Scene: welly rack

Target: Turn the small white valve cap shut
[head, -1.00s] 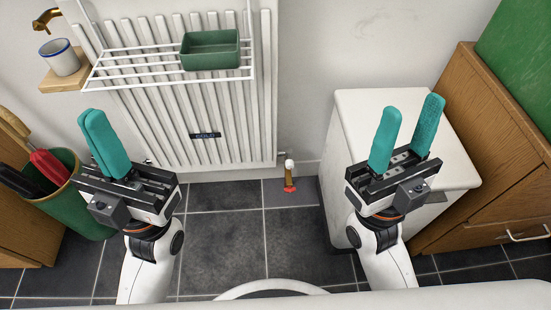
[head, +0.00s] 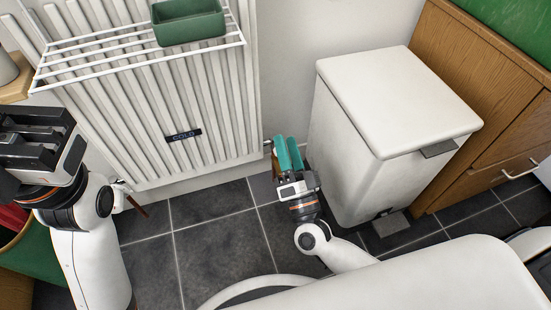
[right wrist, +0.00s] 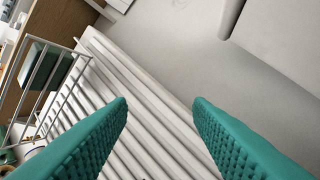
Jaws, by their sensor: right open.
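The white radiator (head: 160,100) hangs on the wall, marked with a dark "COLD" label (head: 184,135). The small white valve cap at its lower right corner is hidden behind my right gripper in the head view; only a bit of brown pipe shows there. I cannot make out the cap in the right wrist view. My right gripper (head: 288,152) is low beside that corner, its teal fingers apart with nothing seen between them; they also frame the radiator slats in the right wrist view (right wrist: 160,115). My left gripper (head: 38,145) is raised at the left, its fingers out of sight.
A white pedal bin (head: 395,95) stands close to the right of my right gripper. A wire rack (head: 100,62) with a green tray (head: 187,24) hangs on the radiator. A wooden cabinet (head: 510,130) is at the right. The dark tiled floor (head: 215,250) is clear in the middle.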

